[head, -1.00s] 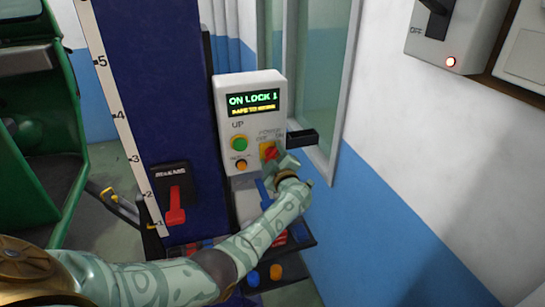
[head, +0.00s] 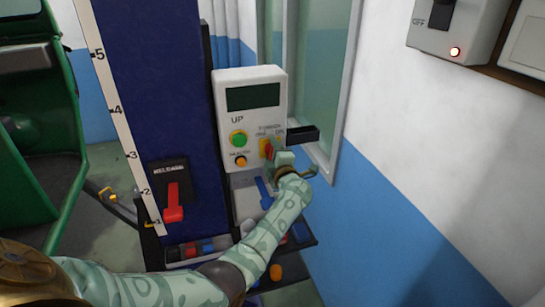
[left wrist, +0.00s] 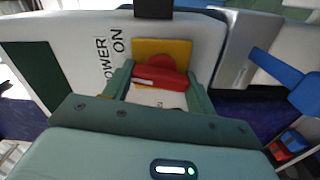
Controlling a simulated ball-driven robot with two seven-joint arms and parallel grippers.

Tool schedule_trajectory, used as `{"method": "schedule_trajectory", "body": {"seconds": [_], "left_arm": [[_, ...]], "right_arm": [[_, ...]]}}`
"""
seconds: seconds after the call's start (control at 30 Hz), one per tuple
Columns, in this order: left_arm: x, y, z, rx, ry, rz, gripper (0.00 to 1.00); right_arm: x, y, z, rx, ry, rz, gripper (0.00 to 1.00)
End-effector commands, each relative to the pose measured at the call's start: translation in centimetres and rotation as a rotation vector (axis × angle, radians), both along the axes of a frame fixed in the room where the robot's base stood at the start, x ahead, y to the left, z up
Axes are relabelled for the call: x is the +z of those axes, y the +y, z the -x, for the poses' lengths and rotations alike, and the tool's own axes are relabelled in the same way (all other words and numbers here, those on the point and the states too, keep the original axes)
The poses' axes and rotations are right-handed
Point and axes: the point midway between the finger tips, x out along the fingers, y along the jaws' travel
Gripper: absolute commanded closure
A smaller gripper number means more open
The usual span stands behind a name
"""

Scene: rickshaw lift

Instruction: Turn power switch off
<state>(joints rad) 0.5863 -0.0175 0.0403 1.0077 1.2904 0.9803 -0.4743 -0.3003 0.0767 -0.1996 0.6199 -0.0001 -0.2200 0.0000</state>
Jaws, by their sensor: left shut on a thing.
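The power switch is a red rotary knob (left wrist: 158,78) on a yellow plate (left wrist: 180,48), on the lower right of the white control box (head: 226,95). My left gripper (head: 273,153) is at the knob. In the left wrist view its two green fingers (left wrist: 158,88) stand on either side of the red knob and are shut on it. In the head view the gripper hides part of the knob. The box's display (head: 252,96) is dark. My right gripper is not in view.
A green button (head: 238,139) and an orange button (head: 240,161) sit left of the knob. A red release lever (head: 173,200) is on the blue column. A black bracket (head: 303,134) juts out right of the box. A wall switch box (head: 455,25) is at upper right.

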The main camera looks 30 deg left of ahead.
Motion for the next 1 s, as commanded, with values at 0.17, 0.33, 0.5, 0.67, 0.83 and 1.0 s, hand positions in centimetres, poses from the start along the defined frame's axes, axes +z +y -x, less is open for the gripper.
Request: {"method": "schedule_trajectory", "body": {"seconds": [0.17,0.33,0.5,0.67,0.83,1.0], "left_arm": [[-0.4,-0.1,0.0,-0.001,-0.126,0.111,0.66],[-0.4,0.0,0.0,-0.001,-0.249,0.215,0.66],[-0.5,-0.1,0.0,-0.001,-0.371,0.319,0.66],[-0.5,-0.1,0.0,-0.001,-0.474,0.407,0.66],[-0.4,-0.1,-0.1,-0.001,-0.565,0.484,0.66],[-0.3,-0.1,-0.1,-0.001,-0.630,0.539,0.66]], "right_arm": [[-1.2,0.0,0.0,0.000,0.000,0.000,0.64],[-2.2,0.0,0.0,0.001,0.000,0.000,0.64],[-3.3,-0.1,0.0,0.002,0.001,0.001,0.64],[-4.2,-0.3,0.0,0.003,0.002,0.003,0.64],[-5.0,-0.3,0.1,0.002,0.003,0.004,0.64],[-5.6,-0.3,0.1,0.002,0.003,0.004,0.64]]}}
